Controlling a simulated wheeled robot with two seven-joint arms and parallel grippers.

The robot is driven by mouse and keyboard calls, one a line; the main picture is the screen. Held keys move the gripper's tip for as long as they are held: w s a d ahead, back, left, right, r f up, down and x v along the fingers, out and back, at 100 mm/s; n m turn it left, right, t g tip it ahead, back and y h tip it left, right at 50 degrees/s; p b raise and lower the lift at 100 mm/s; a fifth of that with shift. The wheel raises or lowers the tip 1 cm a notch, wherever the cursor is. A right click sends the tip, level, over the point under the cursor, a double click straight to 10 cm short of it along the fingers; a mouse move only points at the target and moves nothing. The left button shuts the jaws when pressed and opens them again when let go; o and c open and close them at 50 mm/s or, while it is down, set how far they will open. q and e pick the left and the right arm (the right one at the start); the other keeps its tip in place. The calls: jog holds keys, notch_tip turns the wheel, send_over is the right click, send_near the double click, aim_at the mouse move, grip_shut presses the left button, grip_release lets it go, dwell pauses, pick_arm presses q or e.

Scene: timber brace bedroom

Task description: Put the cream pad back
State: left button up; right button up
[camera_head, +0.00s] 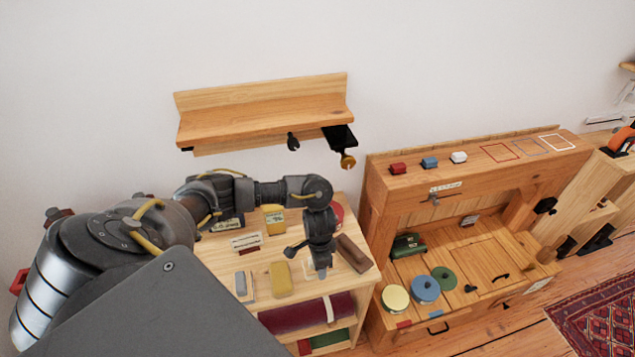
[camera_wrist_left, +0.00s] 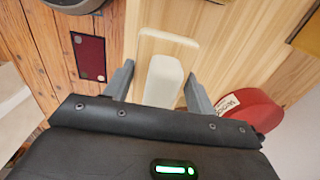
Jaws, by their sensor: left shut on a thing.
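The cream pad (camera_wrist_left: 162,82) is a pale, rounded block seen in the left wrist view between the two grey fingers of my left gripper (camera_wrist_left: 160,88). The gripper is shut on it. Beyond the pad, a pale rounded patch (camera_wrist_left: 168,42) shows on the light wood surface. In the head view my left gripper (camera_head: 321,270) points down over the right part of the small wooden cabinet top (camera_head: 220,262). Only a small pale bit shows at its tip there. I cannot tell whether the pad touches the top. My right gripper is not in view.
The cabinet top also holds a yellow block (camera_head: 281,279), a grey block (camera_head: 245,286), a brown wooden block (camera_head: 353,254) and a yellow container (camera_head: 273,218). A red round tin (camera_wrist_left: 250,110) is close right of the gripper. A workbench (camera_head: 380,215) stands to the right; a wall shelf (camera_head: 265,122) is above.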

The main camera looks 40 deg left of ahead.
pick_arm(q)
jog(key=shift+w+a+f+b, duration=0.1)
jog(key=shift+a+f+b, duration=0.1)
jog(key=shift+f, duration=0.8)
jog(key=shift+w+a+f+b, duration=0.1)
jog(key=shift+a+f, duration=0.1)
jog(key=shift+f, duration=0.75)
jog(key=o, duration=1)
jog(key=shift+f, duration=0.15)
jog(key=shift+c, duration=0.2)
notch_tip(320, 180, up, 11)
jog(key=p, duration=0.3)
jog(key=shift+s+r+p, duration=0.1)
jog(key=shift+r+p, duration=0.2)
jog(key=shift+r, duration=0.4)
